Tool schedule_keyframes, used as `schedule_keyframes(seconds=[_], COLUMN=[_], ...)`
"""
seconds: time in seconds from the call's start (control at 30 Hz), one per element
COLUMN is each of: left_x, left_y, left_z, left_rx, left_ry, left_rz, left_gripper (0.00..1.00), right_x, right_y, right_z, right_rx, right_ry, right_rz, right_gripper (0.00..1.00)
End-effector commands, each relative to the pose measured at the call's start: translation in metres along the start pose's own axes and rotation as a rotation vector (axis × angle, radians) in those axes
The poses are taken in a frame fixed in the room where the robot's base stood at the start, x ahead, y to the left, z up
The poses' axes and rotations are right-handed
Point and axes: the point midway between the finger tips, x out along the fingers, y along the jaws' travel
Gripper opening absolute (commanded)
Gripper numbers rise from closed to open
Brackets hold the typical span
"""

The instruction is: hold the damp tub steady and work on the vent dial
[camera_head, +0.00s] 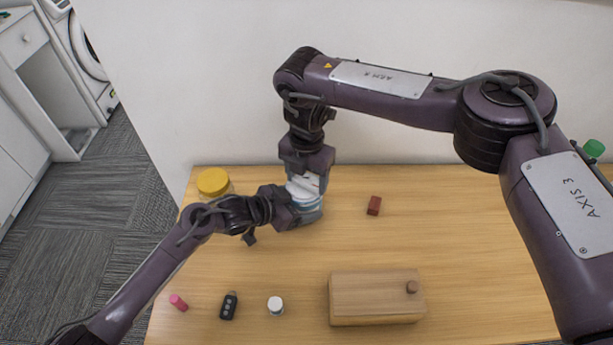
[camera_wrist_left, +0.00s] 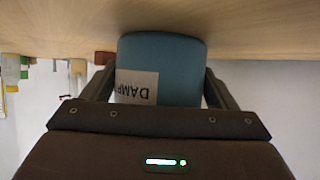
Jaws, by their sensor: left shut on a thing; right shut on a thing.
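The damp tub (camera_head: 308,212) stands on the wooden table, blue with a white upper part, mostly covered by my grippers. In the left wrist view the tub (camera_wrist_left: 182,62) shows blue with a white label reading "DAMP", with a finger on each side. My left gripper (camera_head: 292,207) is shut on the tub from the left. My right gripper (camera_head: 305,176) comes down from above and is shut on the vent dial at the tub's top. The dial itself is largely hidden by the fingers.
A yellow-lidded jar (camera_head: 213,181) stands behind my left arm. A dark red block (camera_head: 374,205) lies right of the tub. In front are a pink item (camera_head: 178,302), a black key fob (camera_head: 229,305), a white-capped bottle (camera_head: 275,305) and a wooden box (camera_head: 376,298). The table's middle right is clear.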

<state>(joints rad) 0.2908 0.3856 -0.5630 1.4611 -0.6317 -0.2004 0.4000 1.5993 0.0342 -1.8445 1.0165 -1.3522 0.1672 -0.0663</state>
Motion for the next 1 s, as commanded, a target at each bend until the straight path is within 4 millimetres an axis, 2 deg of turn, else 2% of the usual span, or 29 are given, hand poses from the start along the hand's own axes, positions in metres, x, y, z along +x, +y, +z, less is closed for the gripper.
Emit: schedule_keyframes(seconds=[0.1, 0.13, 0.27, 0.3, 0.57, 0.67, 0.77, 1.0], left_x=[0.000, 0.000, 0.000, 0.000, 0.000, 0.000, 0.000, 0.000], left_y=[0.000, 0.000, 0.000, 0.000, 0.000, 0.000, 0.000, 0.000], left_z=[0.002, 0.002, 0.002, 0.002, 0.002, 0.002, 0.002, 0.002], left_rx=[0.000, 0.000, 0.000, 0.000, 0.000, 0.000, 0.000, 0.000], left_ry=[-0.005, -0.005, -0.005, -0.005, -0.005, -0.005, -0.005, -0.005], left_rz=[0.000, 0.000, 0.000, 0.000, 0.000, 0.000, 0.000, 0.000], left_gripper=[0.67, 0.67, 0.67, 0.67, 0.67, 0.67, 0.67, 0.67], right_x=[-0.001, -0.001, -0.001, 0.000, -0.001, -0.009, -0.024, -0.077], right_y=[0.000, 0.000, 0.000, 0.000, 0.000, 0.001, 0.001, 0.001], right_z=[0.000, 0.000, 0.000, 0.000, 0.000, 0.000, 0.001, 0.001], right_rx=[-0.001, -0.001, -0.001, -0.001, 0.000, 0.000, 0.000, -0.001], right_ry=[-0.001, -0.001, -0.001, -0.001, -0.001, -0.001, -0.002, -0.006], right_rz=[0.000, 0.000, 0.000, 0.000, 0.000, 0.002, 0.003, 0.003], right_gripper=[0.42, 0.69, 0.86, 0.87, 0.87, 0.87, 0.87, 0.87])
